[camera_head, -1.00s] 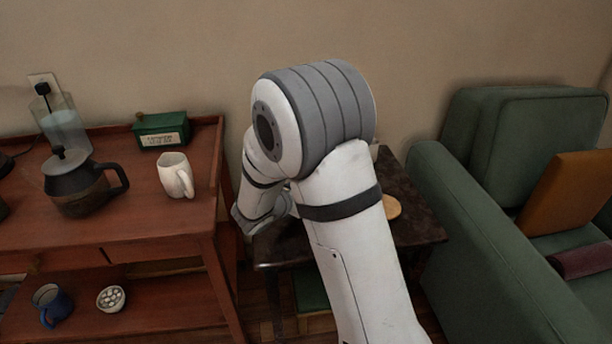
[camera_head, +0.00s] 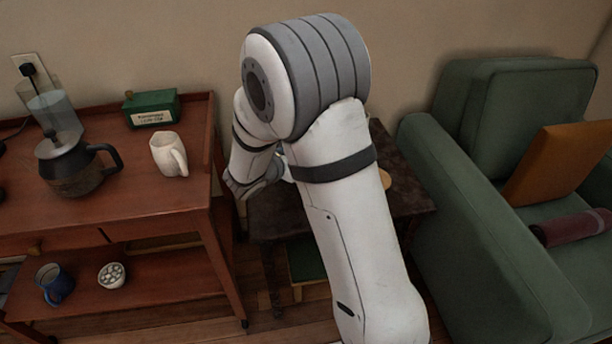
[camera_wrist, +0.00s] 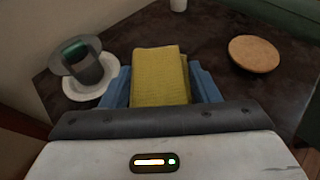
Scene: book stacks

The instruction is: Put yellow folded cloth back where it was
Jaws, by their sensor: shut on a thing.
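The yellow folded cloth (camera_wrist: 160,75) is between the blue fingers of my gripper (camera_wrist: 163,80) in the wrist view. My gripper is shut on it, one finger along each side. The cloth is over the dark side table (camera_wrist: 205,35); I cannot tell whether it touches the top. In the head view my arm hides the cloth and the gripper, and part of the dark table (camera_head: 405,170) shows to the right of the arm.
A wooden cart (camera_head: 110,215) with a white mug (camera_head: 168,154) stands left, a green armchair (camera_head: 450,200) right.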

